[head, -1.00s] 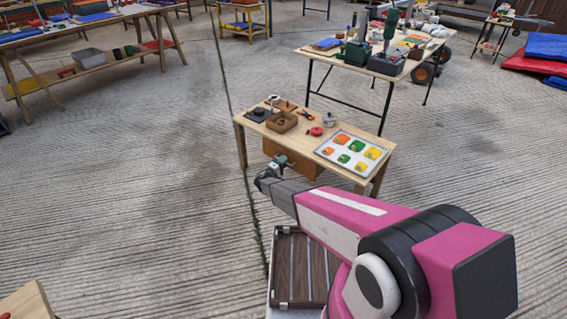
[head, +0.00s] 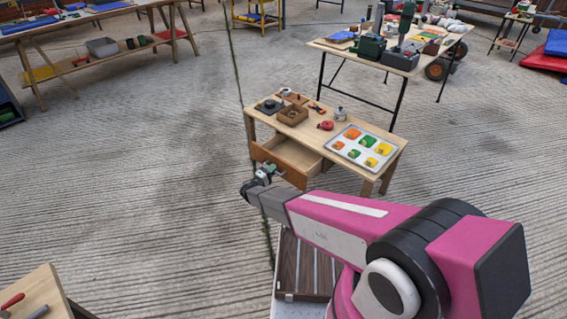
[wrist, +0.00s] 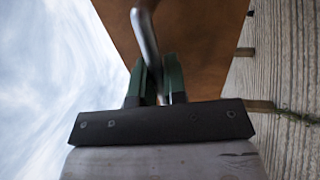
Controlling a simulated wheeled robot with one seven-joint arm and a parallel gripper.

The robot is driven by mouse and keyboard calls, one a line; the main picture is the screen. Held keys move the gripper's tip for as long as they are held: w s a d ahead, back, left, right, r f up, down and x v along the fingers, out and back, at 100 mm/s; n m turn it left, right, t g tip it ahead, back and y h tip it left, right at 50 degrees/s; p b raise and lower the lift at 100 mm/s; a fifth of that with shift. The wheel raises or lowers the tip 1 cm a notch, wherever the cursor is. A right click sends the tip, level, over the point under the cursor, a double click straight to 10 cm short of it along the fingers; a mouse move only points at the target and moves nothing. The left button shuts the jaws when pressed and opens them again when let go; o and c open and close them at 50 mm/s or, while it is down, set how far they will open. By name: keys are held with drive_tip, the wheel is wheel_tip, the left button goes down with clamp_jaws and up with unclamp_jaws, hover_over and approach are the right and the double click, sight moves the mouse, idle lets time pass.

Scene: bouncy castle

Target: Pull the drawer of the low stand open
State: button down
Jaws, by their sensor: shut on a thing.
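The low stand (head: 272,123) is a small pale wooden table in the middle of the head view. Its drawer (head: 279,167) has a brown front and is pulled out toward me, so its pale inside shows from above. In the wrist view the drawer front (wrist: 205,50) fills the upper middle, with a curved metal handle (wrist: 146,35) on it. My gripper (wrist: 159,82) has its green-lined fingers closed around the handle. In the head view my gripper (head: 268,170) is at the drawer's front, and the handle is too small to make out there.
A work table (head: 335,50) stands behind. A wooden surface (head: 40,290) is at the lower left. The floor left of the stand is clear.

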drive_tip(key=r+v, duration=0.1)
drive_tip(key=v, duration=0.7)
drive_tip(key=shift+s+a+r, duration=0.2)
drive_tip(key=shift+r, duration=0.05)
drive_tip(key=c, duration=1.2)
unclamp_jaws()
drive_tip(key=v, duration=1)
drive_tip(key=shift+s+a, duration=0.25)
drive_tip(key=shift+s, duration=0.05)
